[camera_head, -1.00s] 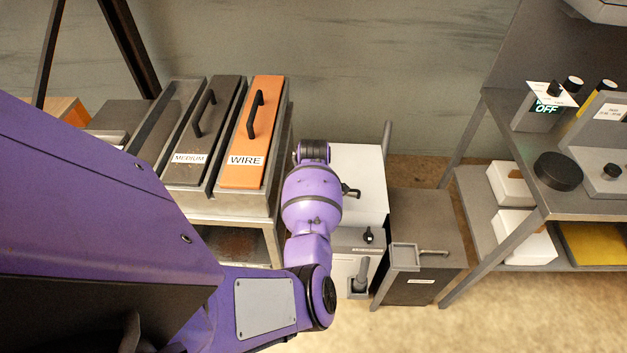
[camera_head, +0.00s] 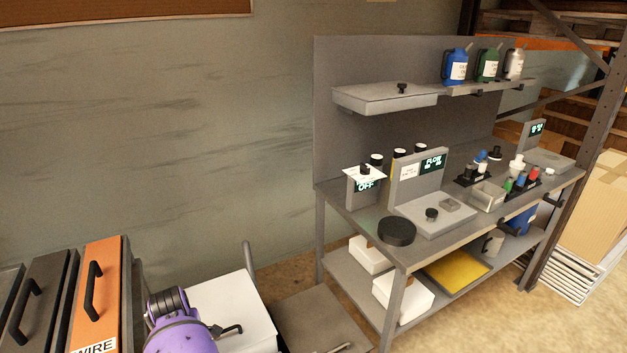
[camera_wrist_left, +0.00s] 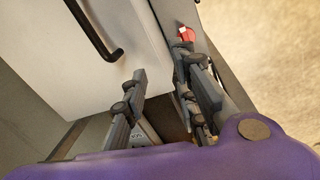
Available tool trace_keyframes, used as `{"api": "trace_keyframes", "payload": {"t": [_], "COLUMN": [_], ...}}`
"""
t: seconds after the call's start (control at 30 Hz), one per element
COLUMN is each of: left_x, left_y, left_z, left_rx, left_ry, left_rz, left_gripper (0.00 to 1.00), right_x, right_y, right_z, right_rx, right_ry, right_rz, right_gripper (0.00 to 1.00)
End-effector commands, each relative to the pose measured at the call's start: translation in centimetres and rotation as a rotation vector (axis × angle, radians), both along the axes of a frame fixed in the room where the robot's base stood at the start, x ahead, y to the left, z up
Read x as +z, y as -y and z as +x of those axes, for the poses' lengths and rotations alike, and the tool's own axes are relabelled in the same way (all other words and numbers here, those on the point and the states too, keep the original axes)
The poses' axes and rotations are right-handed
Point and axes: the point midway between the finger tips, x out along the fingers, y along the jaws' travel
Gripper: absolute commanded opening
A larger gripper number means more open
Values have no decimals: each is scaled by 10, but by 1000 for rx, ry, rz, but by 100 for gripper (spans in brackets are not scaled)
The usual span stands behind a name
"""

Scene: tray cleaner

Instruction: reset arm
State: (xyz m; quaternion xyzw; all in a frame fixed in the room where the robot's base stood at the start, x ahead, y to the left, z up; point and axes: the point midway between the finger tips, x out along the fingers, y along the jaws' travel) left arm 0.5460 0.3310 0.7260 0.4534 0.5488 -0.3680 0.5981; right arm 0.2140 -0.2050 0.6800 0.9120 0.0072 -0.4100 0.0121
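My left arm shows in the head view only as a purple joint at the bottom edge, beside a white box (camera_head: 232,305) with a black handle. My left gripper (camera_wrist_left: 165,72) shows in the left wrist view, with its two dark fingers apart and nothing seen between them. A white panel (camera_wrist_left: 125,25) with a black bar handle (camera_wrist_left: 95,30) lies just left of the fingers. A small red part (camera_wrist_left: 187,33) shows beyond the right finger. My right gripper is in neither view.
An orange WIRE tray (camera_head: 103,285) and a dark tray (camera_head: 42,300) stand at lower left. A grey workbench (camera_head: 365,215) with bottles and controls stands at right. A black round disc (camera_head: 397,231) lies on it. Bare floor shows in front of the bench.

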Motion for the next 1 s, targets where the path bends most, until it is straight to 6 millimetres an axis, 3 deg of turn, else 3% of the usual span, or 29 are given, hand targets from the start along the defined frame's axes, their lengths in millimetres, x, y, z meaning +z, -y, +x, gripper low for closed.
{"api": "trace_keyframes", "payload": {"t": [0.1,0.2,0.33,0.47,0.57,0.77,0.87,1.0], "left_x": [32,53,76,89,91,72,56,29], "left_y": [-12,-26,-39,-35,-18,43,79,121], "left_z": [45,66,75,66,44,-36,-92,-182], "left_rx": [-200,-390,-656,-914,-1117,-1473,-1601,-1706], "left_ry": [153,256,345,392,413,456,479,499], "left_rz": [123,275,507,722,872,1060,1071,985], "left_gripper": [27,27,27,27,27,27,27,27], "right_x": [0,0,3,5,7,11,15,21], "right_y": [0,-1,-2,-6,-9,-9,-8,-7], "right_z": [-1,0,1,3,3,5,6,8], "right_rx": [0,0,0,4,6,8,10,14], "right_ry": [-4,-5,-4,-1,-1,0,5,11], "right_rz": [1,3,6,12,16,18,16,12], "right_gripper": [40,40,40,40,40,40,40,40]}}
